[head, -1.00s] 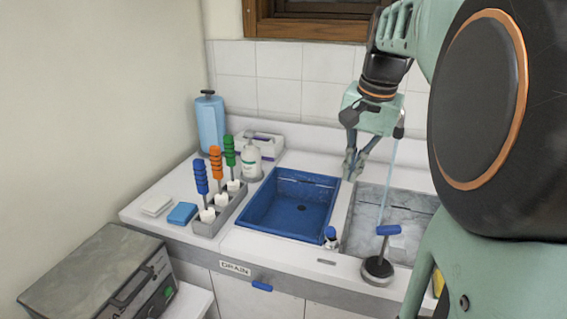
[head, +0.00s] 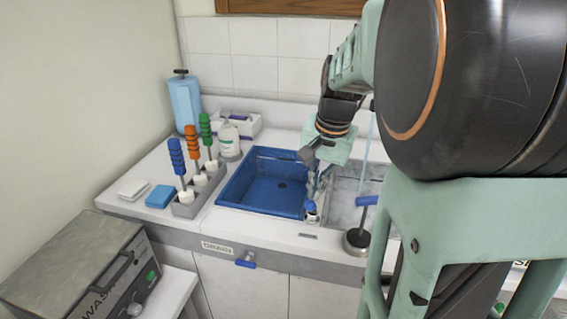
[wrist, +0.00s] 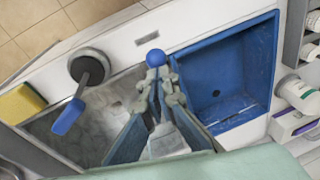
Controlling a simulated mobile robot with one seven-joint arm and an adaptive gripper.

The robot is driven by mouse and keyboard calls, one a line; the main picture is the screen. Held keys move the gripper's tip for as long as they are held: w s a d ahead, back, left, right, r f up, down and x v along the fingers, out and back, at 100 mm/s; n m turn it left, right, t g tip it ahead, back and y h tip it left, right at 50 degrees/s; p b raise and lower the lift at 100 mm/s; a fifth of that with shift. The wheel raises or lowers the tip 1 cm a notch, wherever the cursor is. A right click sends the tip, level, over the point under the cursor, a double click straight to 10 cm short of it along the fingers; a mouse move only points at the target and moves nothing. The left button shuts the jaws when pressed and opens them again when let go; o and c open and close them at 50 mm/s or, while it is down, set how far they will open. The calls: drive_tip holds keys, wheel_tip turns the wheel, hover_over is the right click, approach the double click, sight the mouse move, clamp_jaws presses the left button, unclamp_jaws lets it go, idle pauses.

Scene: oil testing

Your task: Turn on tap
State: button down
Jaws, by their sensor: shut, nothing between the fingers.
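A small knob with a blue round top (head: 310,207) stands on the counter's front rim between two basins. It also shows in the wrist view (wrist: 155,57). A black round base with a post and blue lever handle (head: 366,201) stands to its right; in the wrist view the lever (wrist: 68,117) is at left. I cannot tell which of these is the tap control. My gripper (head: 316,192) is shut and empty, pointing down just behind the blue-topped knob. In the wrist view its fingertips (wrist: 157,76) are right at the knob; contact cannot be told.
A blue basin (head: 235,187) is left of my gripper and a grey basin (head: 345,192) right. A rack (head: 185,210) with coloured-handled tools stands left. A yellow sponge (wrist: 20,104) lies near the lever. A blue handle (head: 246,261) sticks out below the DRAIN label.

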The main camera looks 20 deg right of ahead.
drive_tip(key=shift+s+a+f+b, duration=0.3)
drive_tip(key=shift+s+a+f, duration=0.2)
drive_tip(key=shift+s, duration=0.25)
drive_tip(key=shift+w+d+r, duration=0.1)
